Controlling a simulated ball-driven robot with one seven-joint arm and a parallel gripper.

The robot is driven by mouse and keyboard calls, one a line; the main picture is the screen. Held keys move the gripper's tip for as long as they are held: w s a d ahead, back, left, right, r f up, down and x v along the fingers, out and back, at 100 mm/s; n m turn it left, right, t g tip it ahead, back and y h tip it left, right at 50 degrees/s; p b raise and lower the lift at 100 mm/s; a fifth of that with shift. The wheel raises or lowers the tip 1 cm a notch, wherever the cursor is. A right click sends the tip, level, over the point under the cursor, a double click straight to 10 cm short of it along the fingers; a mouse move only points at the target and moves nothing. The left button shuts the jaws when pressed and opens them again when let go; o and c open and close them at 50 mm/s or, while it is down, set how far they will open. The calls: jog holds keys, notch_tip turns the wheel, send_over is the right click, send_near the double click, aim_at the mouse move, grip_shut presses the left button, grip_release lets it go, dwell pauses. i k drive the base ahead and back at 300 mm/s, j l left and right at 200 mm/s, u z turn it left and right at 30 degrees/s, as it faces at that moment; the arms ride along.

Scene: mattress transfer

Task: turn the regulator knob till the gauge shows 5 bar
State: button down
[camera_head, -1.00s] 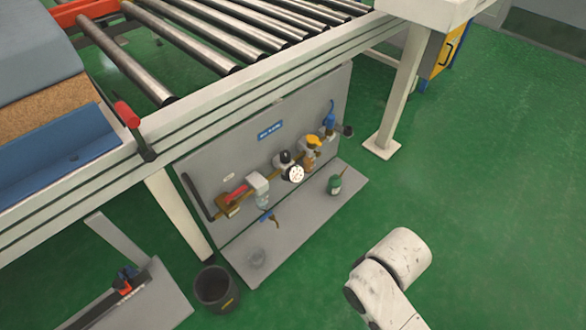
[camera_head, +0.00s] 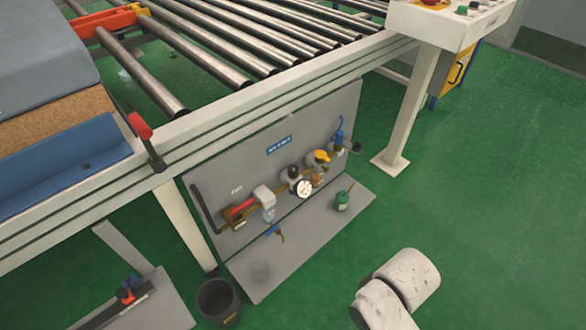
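A grey panel (camera_head: 252,165) under the roller conveyor carries a brass pipe line with several fittings. A white round gauge (camera_head: 303,188) sits near its middle; its reading is too small to tell. A black knob (camera_head: 293,172) stands just above and left of the gauge, likely the regulator knob. A yellow-topped fitting (camera_head: 321,156) is to the right, and a red-handled valve (camera_head: 241,209) is to the left. White parts of my arm show at the lower right, apart from the panel. My gripper is not in view.
A roller conveyor (camera_head: 235,60) with a white frame stands above the panel. A green bottle (camera_head: 342,200) stands on the grey base plate (camera_head: 285,255). A black bucket (camera_head: 218,300) is on the floor at the front. Green floor is clear at right.

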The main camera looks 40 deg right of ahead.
aim_at(293, 170)
jog(key=i+l+z, duration=0.1)
jog(key=i+z, duration=0.35)
jog(key=i, duration=0.5)
